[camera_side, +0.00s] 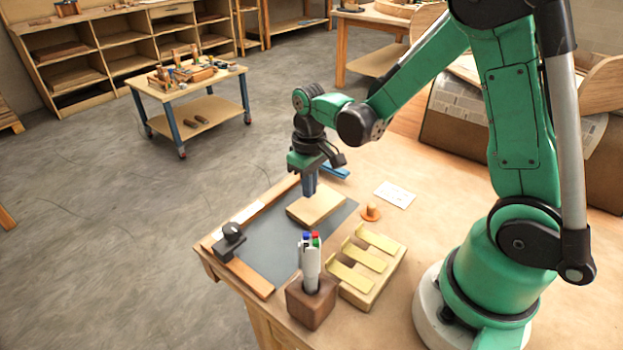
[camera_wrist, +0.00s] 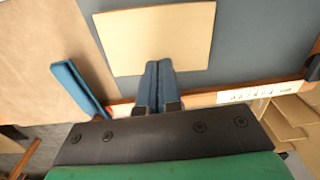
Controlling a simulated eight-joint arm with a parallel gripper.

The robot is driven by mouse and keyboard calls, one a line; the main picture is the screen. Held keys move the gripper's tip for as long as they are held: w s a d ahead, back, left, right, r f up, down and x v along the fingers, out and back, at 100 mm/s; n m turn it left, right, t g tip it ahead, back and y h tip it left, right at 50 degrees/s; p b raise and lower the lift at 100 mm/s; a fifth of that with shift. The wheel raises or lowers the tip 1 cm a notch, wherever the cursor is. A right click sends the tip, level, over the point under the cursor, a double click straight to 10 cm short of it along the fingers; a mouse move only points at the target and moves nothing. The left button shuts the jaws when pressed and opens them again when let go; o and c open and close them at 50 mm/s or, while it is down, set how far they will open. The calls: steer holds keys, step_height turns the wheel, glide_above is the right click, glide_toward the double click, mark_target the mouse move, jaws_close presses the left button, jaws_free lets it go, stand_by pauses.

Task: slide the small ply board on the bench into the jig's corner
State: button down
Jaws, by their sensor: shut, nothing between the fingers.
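The small ply board (camera_side: 318,207) is a pale rectangle lying flat on the jig's dark grey mat (camera_side: 262,245). It also shows in the wrist view (camera_wrist: 155,38). Wooden fences (camera_side: 249,277) line two sides of the mat and meet in a corner on the left, near a black knobbed block (camera_side: 230,241). The board lies towards the mat's far right end, away from that corner. My gripper (camera_side: 309,192) is shut and empty, pointing down at the board's far edge. In the wrist view its blue fingertips (camera_wrist: 158,66) meet the board's edge; I cannot tell whether they touch it.
A dark wooden block (camera_side: 311,302) with markers stands at the mat's front edge, beside a rack (camera_side: 372,283) with yellow strips. An orange knob (camera_side: 371,212) and a white card (camera_side: 395,194) lie right of the mat. A blue object (camera_side: 336,172) lies behind my gripper.

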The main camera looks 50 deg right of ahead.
mark_target(314, 202)
steer(key=shift+s, duration=0.15)
steer(key=shift+s, duration=0.45)
step_height(314, 202, up, 7)
stand_by(0.5)
